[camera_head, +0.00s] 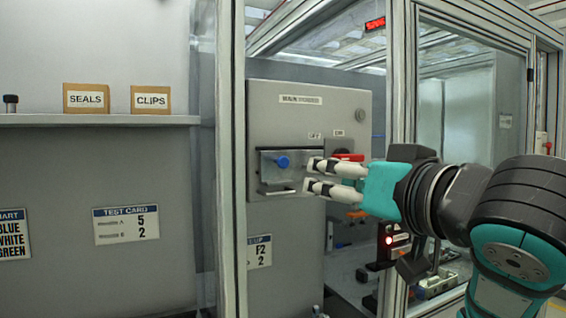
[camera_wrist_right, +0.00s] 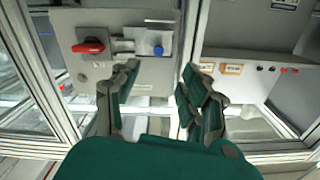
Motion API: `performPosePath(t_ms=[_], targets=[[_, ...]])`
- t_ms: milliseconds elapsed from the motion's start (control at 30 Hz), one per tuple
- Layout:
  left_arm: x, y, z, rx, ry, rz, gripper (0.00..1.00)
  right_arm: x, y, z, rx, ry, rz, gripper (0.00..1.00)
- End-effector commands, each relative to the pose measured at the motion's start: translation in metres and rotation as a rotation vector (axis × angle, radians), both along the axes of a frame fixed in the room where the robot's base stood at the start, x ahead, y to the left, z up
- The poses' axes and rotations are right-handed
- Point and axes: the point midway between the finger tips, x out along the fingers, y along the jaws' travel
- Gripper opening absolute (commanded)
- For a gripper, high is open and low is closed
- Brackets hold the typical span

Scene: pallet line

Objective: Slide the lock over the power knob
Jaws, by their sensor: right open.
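The lock is a grey metal slide plate (camera_head: 268,172) with a blue knob (camera_head: 282,162) on the front of a grey cabinet. The plate also shows in the right wrist view (camera_wrist_right: 145,34), with its blue knob (camera_wrist_right: 158,51). The red power knob (camera_head: 348,157) is to the right of the plate, partly behind my gripper in the head view. In the wrist view the red knob (camera_wrist_right: 88,47) is clear of the plate. My right gripper (camera_head: 309,175) is open and empty, just right of the blue knob. Its fingers (camera_wrist_right: 160,70) point at the cabinet. My left gripper is not in view.
The cabinet (camera_head: 265,110) stands inside an aluminium frame, with a post (camera_head: 231,200) to its left. A shelf (camera_head: 110,120) at left holds a SEALS box (camera_head: 86,98) and a CLIPS box (camera_head: 151,99). A framed glass panel (camera_head: 455,100) is above my right arm.

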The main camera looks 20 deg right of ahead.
Motion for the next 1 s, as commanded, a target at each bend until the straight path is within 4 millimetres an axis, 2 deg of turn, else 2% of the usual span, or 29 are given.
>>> performPosePath(t_ms=[133, 267, 800, 1000], targets=[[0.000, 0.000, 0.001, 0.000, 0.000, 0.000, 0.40, -0.006, -0.002, 0.012, 0.012, -0.021, -0.007, 0.45], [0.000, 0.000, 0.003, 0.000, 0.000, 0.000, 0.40, 0.007, -0.001, 0.012, 0.014, -0.018, -0.006, 0.45], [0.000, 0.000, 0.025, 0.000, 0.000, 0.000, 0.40, 0.121, 0.007, 0.013, 0.013, -0.018, -0.007, 0.45], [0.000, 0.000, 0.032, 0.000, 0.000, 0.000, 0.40, 0.151, 0.010, 0.013, 0.013, -0.021, -0.006, 0.45]])
